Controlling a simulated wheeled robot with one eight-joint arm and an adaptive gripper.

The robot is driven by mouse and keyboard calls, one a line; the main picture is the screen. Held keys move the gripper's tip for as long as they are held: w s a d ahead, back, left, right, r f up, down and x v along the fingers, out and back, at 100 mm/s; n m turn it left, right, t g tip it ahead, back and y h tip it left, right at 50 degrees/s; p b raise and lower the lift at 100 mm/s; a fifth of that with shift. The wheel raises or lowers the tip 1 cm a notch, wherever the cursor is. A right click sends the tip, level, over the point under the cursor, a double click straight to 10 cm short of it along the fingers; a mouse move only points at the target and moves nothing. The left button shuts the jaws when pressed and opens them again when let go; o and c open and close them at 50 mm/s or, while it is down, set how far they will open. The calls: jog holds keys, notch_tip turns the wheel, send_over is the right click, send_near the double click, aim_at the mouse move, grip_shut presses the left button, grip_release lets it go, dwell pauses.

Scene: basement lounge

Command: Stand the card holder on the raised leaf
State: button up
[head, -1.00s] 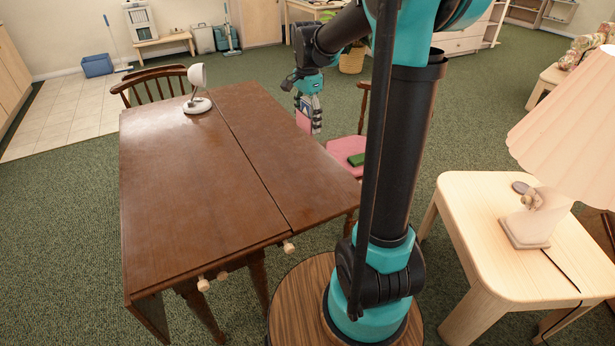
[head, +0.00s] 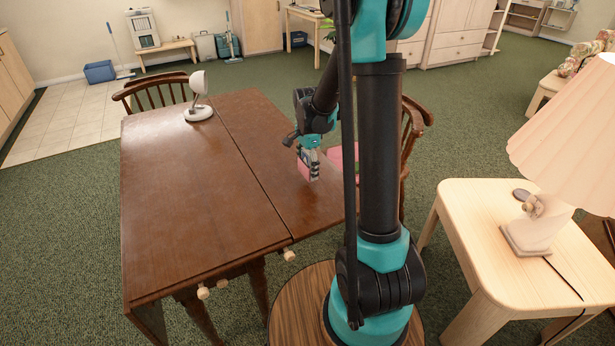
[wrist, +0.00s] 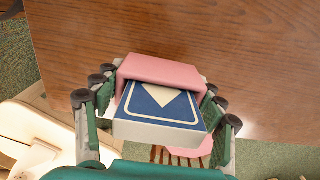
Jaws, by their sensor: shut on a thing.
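The card holder (head: 304,169) is a pink open-ended box with a blue-and-white card deck (wrist: 160,103) in it. In the wrist view the pink holder (wrist: 160,71) lies between the fingers of my gripper (wrist: 152,95), which is shut on its sides. In the head view my gripper (head: 310,164) hangs down over the raised leaf (head: 262,135), the table part right of the long seam, near its right edge. The holder looks upright and close to the leaf's surface; I cannot tell whether it touches.
A white lamp-like object (head: 198,108) stands at the table's far end. The rest of the tabletop (head: 180,200) is bare. A chair with a pink seat (head: 345,155) stands at the right edge. A pale side table (head: 480,220) with a lamp (head: 560,140) is at right.

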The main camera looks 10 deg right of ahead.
aim_at(308, 152)
jog(key=shift+f, duration=1.95)
jog(key=o, duration=1.1)
jog(key=shift+f, duration=0.1)
notch_tip(308, 152, up, 11)
jog(key=shift+r, duration=0.15)
jog(key=shift+s+r, duration=0.2)
jog(key=shift+r, duration=0.25)
jog(key=s+d+f+n+t, duration=0.2)
jog(key=s+n, duration=0.5)
jog(key=s, duration=0.4)
jog(key=s+d+f+n+t, duration=0.2)
jog(key=s+f+n, duration=0.2)
jog(key=s+n, duration=0.3)
jog(key=s, duration=0.3)
jog(key=shift+s+f, duration=0.15)
jog(key=shift+s, duration=0.2)
